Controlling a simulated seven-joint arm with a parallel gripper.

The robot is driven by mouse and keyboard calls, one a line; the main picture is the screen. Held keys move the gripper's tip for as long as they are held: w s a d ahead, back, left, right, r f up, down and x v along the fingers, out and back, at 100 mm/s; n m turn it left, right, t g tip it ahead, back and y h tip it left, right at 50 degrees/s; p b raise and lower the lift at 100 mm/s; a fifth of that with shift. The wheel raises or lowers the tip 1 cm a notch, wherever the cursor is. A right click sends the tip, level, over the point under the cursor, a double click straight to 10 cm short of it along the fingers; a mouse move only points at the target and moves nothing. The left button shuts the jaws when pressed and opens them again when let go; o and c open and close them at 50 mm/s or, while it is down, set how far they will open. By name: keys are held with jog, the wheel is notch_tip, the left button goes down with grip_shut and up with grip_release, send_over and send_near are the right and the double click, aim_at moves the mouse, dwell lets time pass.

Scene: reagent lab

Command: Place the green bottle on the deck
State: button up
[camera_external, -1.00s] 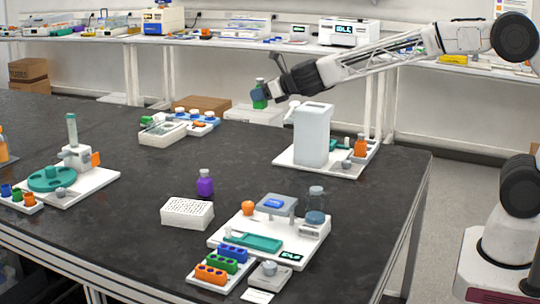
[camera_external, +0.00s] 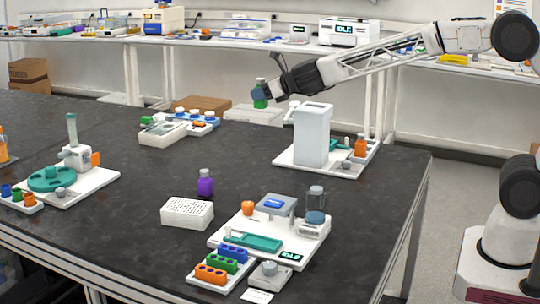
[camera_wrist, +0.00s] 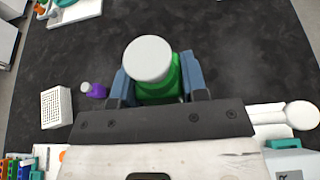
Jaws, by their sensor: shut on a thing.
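The green bottle (camera_external: 260,103) has a pale cap and is upright between the blue fingers of my gripper (camera_external: 262,93). In the wrist view my gripper (camera_wrist: 158,88) is shut on the green bottle (camera_wrist: 165,92), with a finger on each side below the white cap. The bottle is held in the air, seen behind and left of the tall white box in the external view. Its base is hidden in the wrist view. I cannot tell which surface is the deck; a white platform (camera_external: 216,246) with instruments lies at the front of the dark table.
A tall white box (camera_external: 312,137) stands on another white platform at the right. A purple bottle (camera_external: 205,184) and a white rack (camera_external: 187,214) stand left of the front platform. A green carousel (camera_external: 50,180) is far left. The table's middle (camera_external: 150,175) is clear.

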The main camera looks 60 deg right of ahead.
jog(key=shift+r, duration=2.35)
jog(key=shift+d+r, duration=0.1)
jog(key=shift+d, duration=0.3)
jog(key=s+d+f+n+g+y, duration=0.1)
jog(key=s+d+n+g+y, duration=0.2)
jog(key=s+d+n+y, duration=0.45)
jog(key=s+d+f+n+g+y, duration=0.1)
jog(key=s+d+n+g+y, duration=0.2)
jog(key=d, duration=0.8)
jog(key=s+d+r+n+g+y, duration=0.1)
jog(key=s+d+n+g+y, duration=0.2)
jog(key=s+d+n+g, duration=0.95)
jog(key=s+d+f+m+t, duration=0.1)
jog(key=s+f+m+t, duration=0.1)
jog(key=f, duration=0.6)
jog(key=s+d+f+m+t, duration=0.1)
jog(key=s+f+m+t, duration=0.2)
jog(key=f, duration=0.6)
jog(key=shift+s+d+f, duration=0.2)
jog(key=shift+f, duration=0.05)
jog(key=shift+f, duration=0.15)
jog(key=shift+f, duration=3.2)
